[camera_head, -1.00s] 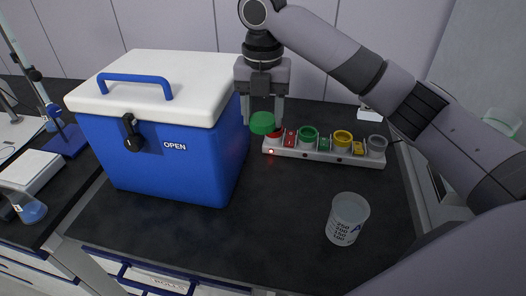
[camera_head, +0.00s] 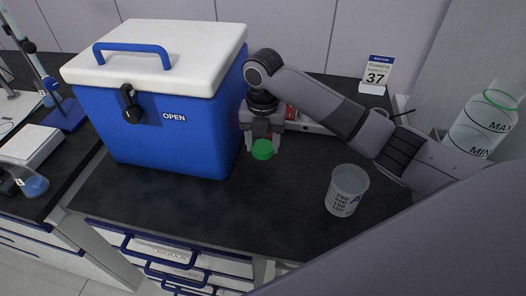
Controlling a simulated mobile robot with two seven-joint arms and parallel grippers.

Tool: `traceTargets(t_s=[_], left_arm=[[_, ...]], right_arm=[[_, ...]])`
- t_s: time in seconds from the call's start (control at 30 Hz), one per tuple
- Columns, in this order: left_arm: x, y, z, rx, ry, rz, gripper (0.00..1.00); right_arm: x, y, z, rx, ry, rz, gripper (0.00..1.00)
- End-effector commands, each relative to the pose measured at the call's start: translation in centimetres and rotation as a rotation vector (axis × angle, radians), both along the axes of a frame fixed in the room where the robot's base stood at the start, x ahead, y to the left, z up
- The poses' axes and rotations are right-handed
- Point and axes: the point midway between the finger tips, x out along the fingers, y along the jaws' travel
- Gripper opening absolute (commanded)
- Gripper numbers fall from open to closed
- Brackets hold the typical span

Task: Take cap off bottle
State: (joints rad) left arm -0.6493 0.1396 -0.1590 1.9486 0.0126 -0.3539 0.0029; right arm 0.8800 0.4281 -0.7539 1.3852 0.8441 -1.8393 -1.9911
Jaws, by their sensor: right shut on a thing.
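My right gripper (camera_head: 262,145) points down beside the right side of the blue cool box and is shut on a green round cap (camera_head: 262,150). The cap shows just below its fingers, over the black bench top; I cannot tell whether it touches the bench. A clear bottle (camera_head: 478,130) with MAX and MIN marks and a green ring at its neck stands at the right edge. No cap shows on its top. My left gripper is not in view.
A blue cool box (camera_head: 165,135) with a white lid stands left of the gripper. A clear beaker (camera_head: 346,190) stands front right. A rack (camera_head: 312,126) is mostly hidden behind my arm. The bench front middle is clear.

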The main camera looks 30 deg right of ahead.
Motion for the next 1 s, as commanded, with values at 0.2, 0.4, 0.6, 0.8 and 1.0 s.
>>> traceTargets(t_s=[0.2,0.4,0.6,0.8,1.0], left_arm=[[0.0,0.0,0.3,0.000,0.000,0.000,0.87],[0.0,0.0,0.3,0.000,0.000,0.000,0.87],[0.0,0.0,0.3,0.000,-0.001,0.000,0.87],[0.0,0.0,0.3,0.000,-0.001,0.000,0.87],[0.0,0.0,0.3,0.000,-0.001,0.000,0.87]], right_arm=[[-0.1,0.0,-3.3,-0.001,0.006,0.000,0.17],[-0.1,0.0,-3.9,-0.001,0.002,0.001,0.17],[-0.1,0.0,-4.1,-0.001,0.003,0.000,0.17],[-0.1,0.0,-4.2,-0.001,0.003,0.000,0.79],[-0.1,0.0,-4.2,-0.001,0.003,0.000,0.79]])
